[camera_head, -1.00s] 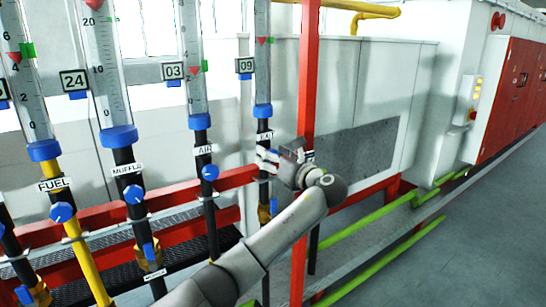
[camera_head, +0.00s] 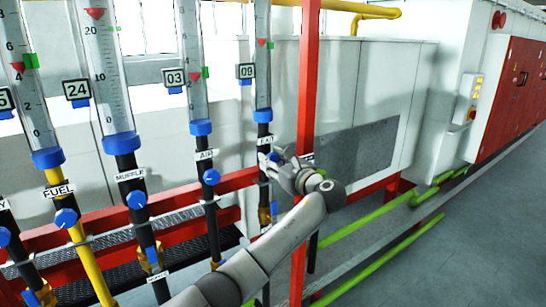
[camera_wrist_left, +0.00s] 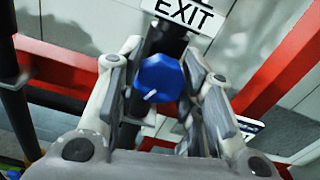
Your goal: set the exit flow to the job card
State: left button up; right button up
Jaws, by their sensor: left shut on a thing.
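The EXIT flow tube (camera_head: 262,85) stands nearest the red post, with a red float (camera_head: 262,42) close to a green marker (camera_head: 270,45) at nearly the same height. A plate reading 09 (camera_head: 245,71) is beside it. Below, the blue EXIT knob (camera_wrist_left: 162,78) sits under the EXIT label (camera_wrist_left: 185,14); its white line points down and left in the wrist view. My left gripper (camera_head: 280,162) is at this knob, its fingers on both sides and shut on it. In the head view the fingers hide part of the knob. My right gripper is out of view.
Other tubes stand to the left: AIR with plate 03 (camera_head: 174,77), MUFFLE with plate 24 (camera_head: 77,90), and FUEL, with blue knobs (camera_head: 211,177) below. A red post (camera_head: 308,80) rises just right of my gripper. Green rails (camera_head: 375,230) run along the floor at right.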

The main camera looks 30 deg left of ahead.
pick_arm(q)
jog(key=shift+n, duration=0.3)
jog(key=o, duration=1)
jog(key=shift+o, duration=0.2)
jog(key=v, duration=1.2)
jog(key=shift+f, duration=0.1)
